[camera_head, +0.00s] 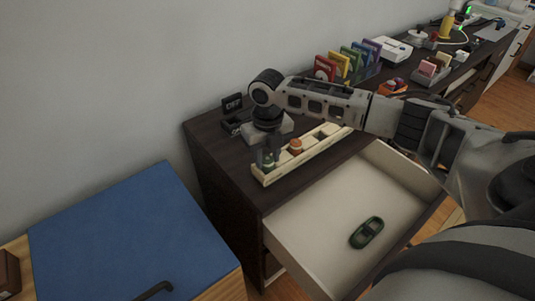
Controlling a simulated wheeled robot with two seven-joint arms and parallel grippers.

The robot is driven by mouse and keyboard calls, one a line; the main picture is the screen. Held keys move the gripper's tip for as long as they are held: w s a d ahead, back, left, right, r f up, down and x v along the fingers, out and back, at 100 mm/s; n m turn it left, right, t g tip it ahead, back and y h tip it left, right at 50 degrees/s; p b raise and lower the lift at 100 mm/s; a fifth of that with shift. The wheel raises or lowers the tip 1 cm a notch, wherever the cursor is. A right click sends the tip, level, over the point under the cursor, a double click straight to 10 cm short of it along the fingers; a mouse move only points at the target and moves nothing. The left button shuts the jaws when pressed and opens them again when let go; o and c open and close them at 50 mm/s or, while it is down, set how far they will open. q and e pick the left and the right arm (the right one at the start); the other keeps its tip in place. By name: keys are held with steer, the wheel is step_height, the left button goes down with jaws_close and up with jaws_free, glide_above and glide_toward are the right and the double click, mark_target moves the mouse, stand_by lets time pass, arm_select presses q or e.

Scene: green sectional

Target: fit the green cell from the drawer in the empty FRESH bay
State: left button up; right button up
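A long cream holder (309,155) with bays lies along the front of the dark cabinet top. An orange-brown piece (296,146) sits in it, and a dark square bay (321,136) to the right looks empty. My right gripper (268,152) points down over the holder's left end. A small dark green piece (268,161) shows at its fingertips; I cannot tell whether it is gripped or whether it stands in a bay. No FRESH lettering is readable. The open drawer (318,215) holds a dark green oval object (367,232). My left gripper is out of view.
A white block and a small black item (232,103) stand behind my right wrist. Coloured upright folders (347,62), a white device (392,49) and small trays (431,70) stand farther back. A blue-topped surface (130,235) is at the left. My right arm crosses above the drawer.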

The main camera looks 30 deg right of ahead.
mark_target(268, 159)
steer(key=shift+o, duration=1.2)
step_height(268, 159, up, 12)
steer(key=s+a+f+m+t+y, duration=0.2)
steer(key=s+a+f+m, duration=0.1)
steer(key=a+f+m, duration=0.5)
steer(key=s+a+f+m+t+y, duration=0.3)
steer(key=a+f+m, duration=0.2)
steer(key=a+f, duration=0.45)
steer(key=s+d+f+m+t+h, duration=0.1)
steer(key=s+m+t, duration=0.4)
steer(key=s+m, duration=0.7)
steer(key=d+f+m, duration=0.1)
steer(key=m, duration=0.6)
steer(key=shift+s+t+h, duration=0.15)
steer(key=shift+t+h, duration=0.15)
steer(key=shift+h, duration=0.1)
